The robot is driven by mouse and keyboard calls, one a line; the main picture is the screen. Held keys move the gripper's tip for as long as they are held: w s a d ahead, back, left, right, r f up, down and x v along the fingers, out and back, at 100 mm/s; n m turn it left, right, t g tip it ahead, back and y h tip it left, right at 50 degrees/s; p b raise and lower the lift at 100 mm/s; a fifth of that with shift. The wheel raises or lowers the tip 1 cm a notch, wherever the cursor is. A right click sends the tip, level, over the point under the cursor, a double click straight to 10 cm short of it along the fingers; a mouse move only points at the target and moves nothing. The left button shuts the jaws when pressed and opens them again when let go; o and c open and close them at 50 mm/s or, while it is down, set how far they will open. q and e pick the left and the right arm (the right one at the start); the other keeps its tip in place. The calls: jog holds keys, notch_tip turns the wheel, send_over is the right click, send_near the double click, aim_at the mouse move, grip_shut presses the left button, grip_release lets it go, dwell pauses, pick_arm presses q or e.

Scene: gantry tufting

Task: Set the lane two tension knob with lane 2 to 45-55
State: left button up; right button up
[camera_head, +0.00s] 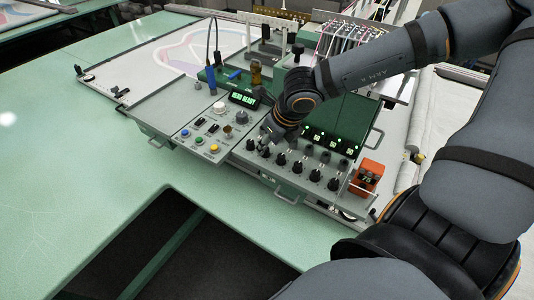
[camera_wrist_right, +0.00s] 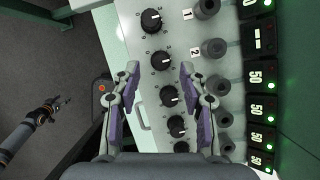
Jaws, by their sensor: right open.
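The lane two tension knob (camera_wrist_right: 161,59) is a black round knob with a white pointer and scale, beside the label 2 in the right wrist view. My right gripper (camera_wrist_right: 160,68) is open, its two fingers on either side of this knob. I cannot tell whether they touch it. The lane 2 display (camera_wrist_right: 264,38) shows dashes; displays below it read 50. In the head view my right gripper (camera_head: 268,138) hangs over the left end of the knob row and partly hides it. My left gripper (camera_wrist_right: 55,107) appears small at the left of the wrist view, its jaws unclear.
Neighbouring knobs (camera_wrist_right: 152,20) and (camera_wrist_right: 168,95) sit close on both sides. Grey round posts (camera_wrist_right: 213,48) stand beside the row. An orange device (camera_head: 367,177) is at the row's right end. A button panel (camera_head: 207,135) lies to the left.

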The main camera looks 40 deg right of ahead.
jog(key=shift+b+x, duration=0.45)
jog(key=shift+x, duration=1)
jog(key=shift+r, duration=0.1)
jog(key=shift+c, duration=0.4)
grip_shut()
